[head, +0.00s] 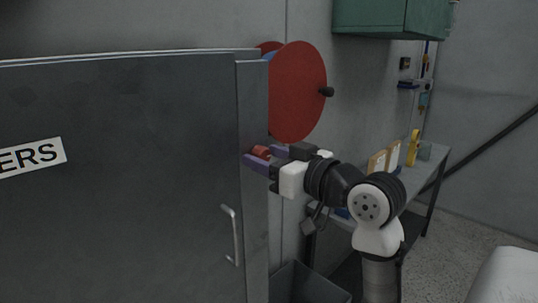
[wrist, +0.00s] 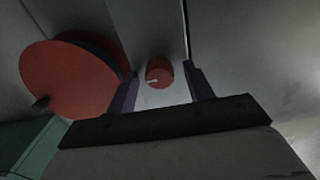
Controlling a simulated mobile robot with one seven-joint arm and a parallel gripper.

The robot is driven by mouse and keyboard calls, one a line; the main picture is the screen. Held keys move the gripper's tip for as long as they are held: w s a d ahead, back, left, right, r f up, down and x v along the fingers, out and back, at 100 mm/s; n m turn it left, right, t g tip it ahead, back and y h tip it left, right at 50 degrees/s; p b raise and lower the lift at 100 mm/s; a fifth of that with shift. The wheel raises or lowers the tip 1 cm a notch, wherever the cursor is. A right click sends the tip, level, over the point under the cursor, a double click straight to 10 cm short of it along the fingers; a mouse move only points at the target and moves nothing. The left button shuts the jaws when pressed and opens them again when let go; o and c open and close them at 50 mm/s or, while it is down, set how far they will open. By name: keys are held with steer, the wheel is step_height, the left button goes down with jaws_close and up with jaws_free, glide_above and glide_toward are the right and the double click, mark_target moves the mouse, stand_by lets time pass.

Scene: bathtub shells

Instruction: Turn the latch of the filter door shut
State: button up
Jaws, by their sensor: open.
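The latch looks like a small red round knob (head: 262,152) with a white line on its face. The wrist view shows both fingers (wrist: 160,78) apart.
A large grey cabinet door (head: 120,180) with a metal handle fills the left and stands close to my gripper. A grey bin (head: 305,285) is below. A workbench (head: 432,165) with small items is at right. A green cabinet (head: 385,18) hangs above.

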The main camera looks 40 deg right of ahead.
steer(key=c, duration=1)
steer(key=shift+f+n+b, duration=0.15)
steer(key=shift+n+b, duration=0.15)
steer(key=shift+b, duration=0.15)
steer(key=n+b, duration=0.7)
steer(key=n, duration=0.1)
steer(key=shift+f, duration=0.1)
steer(key=n+b, duration=0.3)
steer(key=n, duration=0.1)
steer(key=shift+n, duration=0.4)
steer(key=n+b, duration=0.1)
steer(key=n, duration=0.3)
steer(key=shift+n+b, duration=0.3)
steer(key=shift+b, duration=0.1)
